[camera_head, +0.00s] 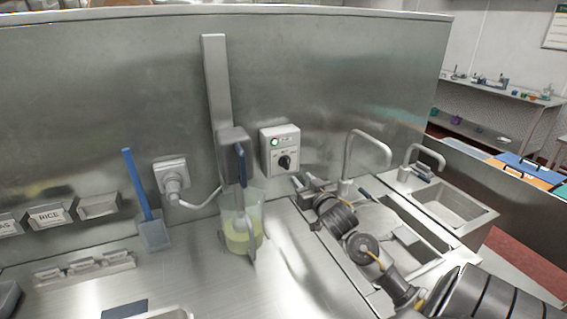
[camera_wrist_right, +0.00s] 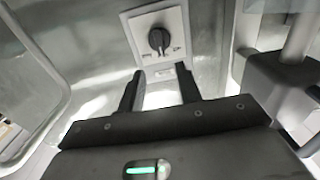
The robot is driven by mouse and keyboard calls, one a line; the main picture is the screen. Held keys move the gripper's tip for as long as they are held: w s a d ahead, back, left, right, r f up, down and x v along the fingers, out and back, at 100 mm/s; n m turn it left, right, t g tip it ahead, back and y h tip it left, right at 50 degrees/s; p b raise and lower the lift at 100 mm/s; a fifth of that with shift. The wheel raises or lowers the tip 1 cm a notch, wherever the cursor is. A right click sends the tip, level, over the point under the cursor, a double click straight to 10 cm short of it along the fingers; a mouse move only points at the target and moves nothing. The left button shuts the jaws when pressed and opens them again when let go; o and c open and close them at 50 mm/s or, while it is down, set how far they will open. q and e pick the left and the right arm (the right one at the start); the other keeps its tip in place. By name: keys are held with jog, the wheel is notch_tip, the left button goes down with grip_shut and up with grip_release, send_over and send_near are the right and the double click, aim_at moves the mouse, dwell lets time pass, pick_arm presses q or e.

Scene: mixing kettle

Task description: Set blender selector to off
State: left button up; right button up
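The knob also shows in the right wrist view (camera_wrist_right: 158,40), beyond the fingertips. The blender (camera_head: 233,150) has a grey body on a post, with a clear jug (camera_head: 242,225) of yellowish liquid below. My right gripper (camera_head: 303,183) is just below and right of the box; the right wrist view shows its fingers (camera_wrist_right: 160,70) apart, with nothing between them. My left gripper is out of view.
A wall socket with a plug (camera_head: 174,183) and cable is left of the blender. A blue-handled scraper (camera_head: 146,205) stands near it. A tap (camera_head: 362,155) and sink (camera_head: 450,205) are to the right. The steel counter (camera_head: 200,285) in front is mostly clear.

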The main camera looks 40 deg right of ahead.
aim_at(288, 164)
jog(key=b+x, duration=0.4)
jog(key=x, duration=0.5)
jog(key=shift+w+d+f, duration=0.1)
jog(key=shift+w+f, duration=0.05)
jog(key=shift+f, duration=0.05)
jog(key=shift+w, duration=0.2)
jog(key=shift+r+p, duration=0.2)
jog(key=shift+p, duration=0.1)
jog(key=shift+w+f, duration=0.1)
grip_shut()
